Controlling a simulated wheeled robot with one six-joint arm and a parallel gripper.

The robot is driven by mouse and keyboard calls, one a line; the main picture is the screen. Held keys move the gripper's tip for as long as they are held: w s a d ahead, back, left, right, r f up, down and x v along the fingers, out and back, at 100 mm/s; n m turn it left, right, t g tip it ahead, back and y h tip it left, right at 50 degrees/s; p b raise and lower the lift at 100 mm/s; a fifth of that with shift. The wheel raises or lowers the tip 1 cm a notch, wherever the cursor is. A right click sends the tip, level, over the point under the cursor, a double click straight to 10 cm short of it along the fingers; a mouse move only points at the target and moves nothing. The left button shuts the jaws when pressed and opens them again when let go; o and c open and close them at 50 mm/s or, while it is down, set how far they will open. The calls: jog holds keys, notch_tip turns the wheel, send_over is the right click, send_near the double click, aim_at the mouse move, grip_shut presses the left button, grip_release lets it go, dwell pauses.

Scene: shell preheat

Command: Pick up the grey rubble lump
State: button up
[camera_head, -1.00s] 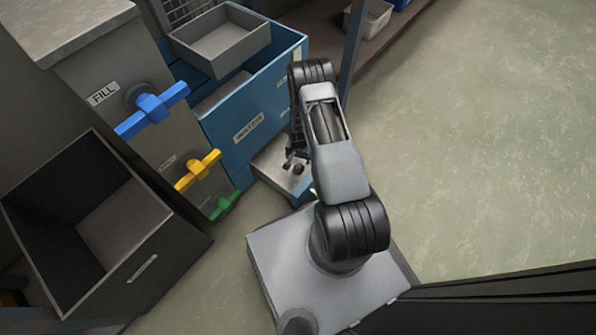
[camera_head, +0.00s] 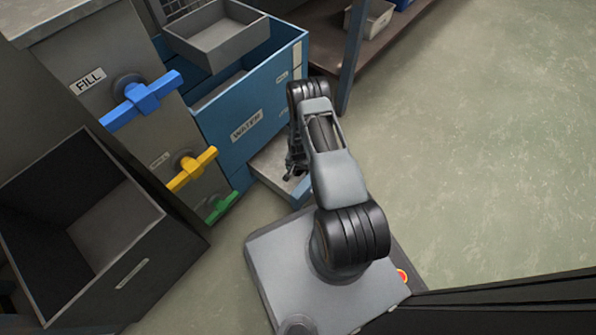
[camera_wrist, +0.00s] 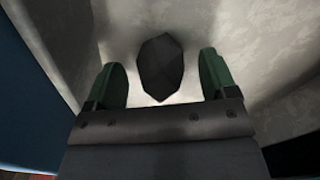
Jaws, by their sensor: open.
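The grey rubble lump (camera_wrist: 160,67) shows dark and faceted in the wrist view, lying on a pale metal surface (camera_wrist: 270,35). It sits between and slightly beyond the two green-padded fingertips of my gripper (camera_wrist: 160,78). The gripper is open, with a gap visible on each side of the lump. In the head view my gripper (camera_head: 296,168) hangs low over a small grey platform (camera_head: 268,178) beside the blue tank. The lump cannot be made out there, hidden by my arm and gripper.
A blue tank (camera_head: 235,133) labelled WATER stands just left of my gripper, with a grey tray (camera_head: 217,40) on it. Blue (camera_head: 140,100), yellow (camera_head: 190,170) and green (camera_head: 222,206) valve handles stick out at left. An open dark bin (camera_head: 120,270) is lower left. Floor at right is clear.

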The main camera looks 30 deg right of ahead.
jog(key=c, duration=1)
jog(key=shift+r, duration=0.1)
jog(key=shift+r, duration=0.1)
jog(key=shift+c, duration=0.2)
